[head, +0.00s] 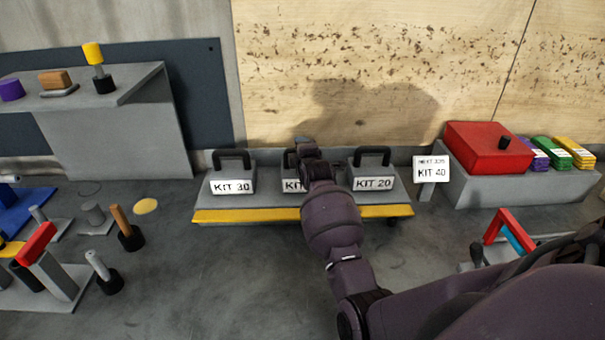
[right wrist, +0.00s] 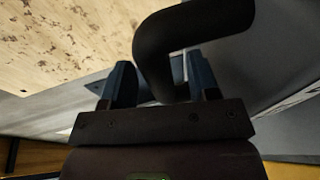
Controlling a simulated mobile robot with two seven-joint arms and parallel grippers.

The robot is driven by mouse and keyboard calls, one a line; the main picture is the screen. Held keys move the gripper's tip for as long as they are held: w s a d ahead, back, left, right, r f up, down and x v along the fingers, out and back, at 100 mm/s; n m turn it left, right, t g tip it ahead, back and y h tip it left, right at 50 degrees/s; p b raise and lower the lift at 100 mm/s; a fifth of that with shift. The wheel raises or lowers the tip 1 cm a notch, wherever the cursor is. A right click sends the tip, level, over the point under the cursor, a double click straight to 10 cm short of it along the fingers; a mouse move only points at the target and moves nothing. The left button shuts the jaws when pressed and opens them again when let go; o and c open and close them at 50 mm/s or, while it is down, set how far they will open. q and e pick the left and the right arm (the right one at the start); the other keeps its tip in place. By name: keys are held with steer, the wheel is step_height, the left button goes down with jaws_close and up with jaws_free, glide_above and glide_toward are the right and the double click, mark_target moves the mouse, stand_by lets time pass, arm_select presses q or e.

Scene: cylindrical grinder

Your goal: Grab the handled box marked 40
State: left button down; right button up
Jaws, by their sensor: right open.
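Three grey boxes with black handles stand in a row on a low grey shelf with a yellow front edge (head: 240,216). The left box reads KIT 30 (head: 232,181) and the right box reads KIT 20 (head: 374,178). The middle box (head: 291,186) shows only "KIT"; my right arm hides its number. My right gripper (head: 305,148) is at the middle box's handle. In the right wrist view, the right gripper (right wrist: 162,78) is open, with part of the black handle (right wrist: 190,28) between its two blue fingers. My left gripper is not in view.
A white sign reading KIT 40 (head: 431,169) stands right of the shelf. Beyond it are a red box (head: 485,148) and colored stacks (head: 552,152) on a grey block. Posts and tools crowd the left. A wooden wall (head: 380,60) rises close behind the boxes.

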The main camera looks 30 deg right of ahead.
steer(key=shift+x, duration=1.05)
jaws_close()
